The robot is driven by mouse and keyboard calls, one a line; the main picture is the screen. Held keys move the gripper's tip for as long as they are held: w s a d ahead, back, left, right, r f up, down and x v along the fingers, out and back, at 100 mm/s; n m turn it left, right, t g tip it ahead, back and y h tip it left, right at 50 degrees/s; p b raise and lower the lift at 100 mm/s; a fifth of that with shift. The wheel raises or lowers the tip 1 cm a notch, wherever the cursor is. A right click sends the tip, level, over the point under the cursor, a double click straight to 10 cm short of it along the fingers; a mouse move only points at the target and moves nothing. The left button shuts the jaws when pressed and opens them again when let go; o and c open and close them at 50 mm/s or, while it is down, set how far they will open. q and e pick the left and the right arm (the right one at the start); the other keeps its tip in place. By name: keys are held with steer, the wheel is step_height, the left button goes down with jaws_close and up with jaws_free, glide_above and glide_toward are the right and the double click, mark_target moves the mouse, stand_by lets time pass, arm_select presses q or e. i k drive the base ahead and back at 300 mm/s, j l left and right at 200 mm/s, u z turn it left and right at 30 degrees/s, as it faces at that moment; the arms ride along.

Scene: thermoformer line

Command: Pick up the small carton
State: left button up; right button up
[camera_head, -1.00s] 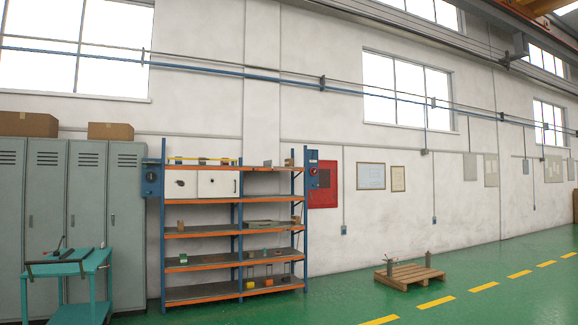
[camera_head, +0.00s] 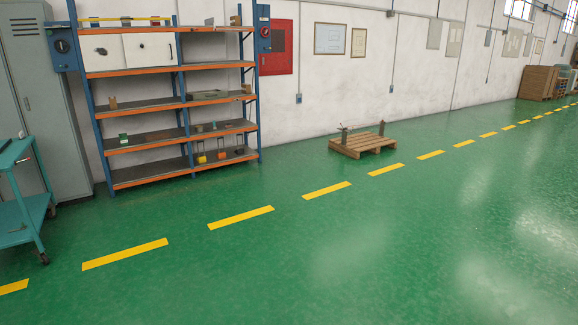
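A small brown box (camera_head: 112,103), which may be the small carton, stands at the left end of a middle level of the blue and orange shelf rack (camera_head: 135,180). Another small brown box (camera_head: 235,20) stands at the right end of the top level. Both are too small in the head view to tell which is the carton. Neither of my grippers shows in this view.
A teal cart (camera_head: 36,205) stands at the left by a grey locker (camera_head: 45,100). A wooden pallet (camera_head: 362,146) with posts lies on the floor right of the rack. The green floor (camera_head: 330,255) in front is clear, with a yellow dashed line (camera_head: 242,217).

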mark_target(235, 20)
steer(key=i, duration=6.75)
steer(key=l+z, duration=0.05)
steer(key=l, duration=0.15)
